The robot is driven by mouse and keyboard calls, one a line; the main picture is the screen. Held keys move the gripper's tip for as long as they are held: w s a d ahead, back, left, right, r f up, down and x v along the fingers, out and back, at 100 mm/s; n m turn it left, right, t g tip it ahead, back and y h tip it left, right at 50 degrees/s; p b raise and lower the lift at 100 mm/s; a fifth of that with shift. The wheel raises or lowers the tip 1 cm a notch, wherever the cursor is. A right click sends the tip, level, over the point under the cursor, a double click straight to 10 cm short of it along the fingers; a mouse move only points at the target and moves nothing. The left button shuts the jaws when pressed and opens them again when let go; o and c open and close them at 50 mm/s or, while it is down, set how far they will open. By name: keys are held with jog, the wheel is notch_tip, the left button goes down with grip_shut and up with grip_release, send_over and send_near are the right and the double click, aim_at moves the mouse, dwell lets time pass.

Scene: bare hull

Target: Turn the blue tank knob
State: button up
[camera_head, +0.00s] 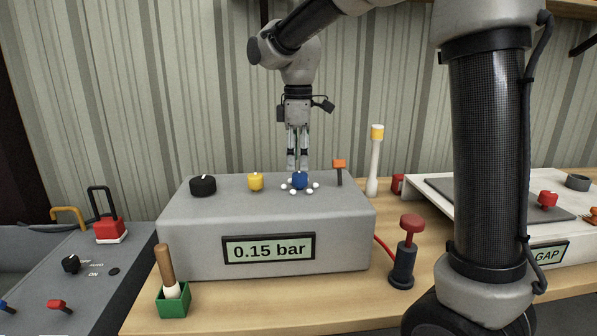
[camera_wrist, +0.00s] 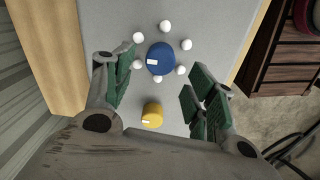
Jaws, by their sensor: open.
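The blue tank knob (camera_head: 300,181) stands on top of a grey box (camera_head: 190,235), ringed by several small white balls. In the wrist view the blue knob (camera_wrist: 160,58) shows a white mark on its left side, with white balls around it. My gripper (camera_head: 298,168) points straight down just above the blue knob. In the wrist view my gripper (camera_wrist: 160,88) is open, its green-padded fingers apart on the left and right, with nothing between them held. The fingertips look close to the knob; I cannot tell whether they touch anything.
A yellow knob (camera_head: 256,182) and a black knob (camera_head: 203,186) stand left of the blue one. An orange-topped lever (camera_head: 339,170) rises close on the right. The box display (camera_head: 268,249) reads 0.15 bar. A red-topped plunger (camera_head: 405,250) stands on the bench at right.

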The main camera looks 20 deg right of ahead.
aim_at(299, 174)
notch_tip(299, 174, down, 4)
jog(key=shift+f, duration=0.1)
jog(key=c, duration=1)
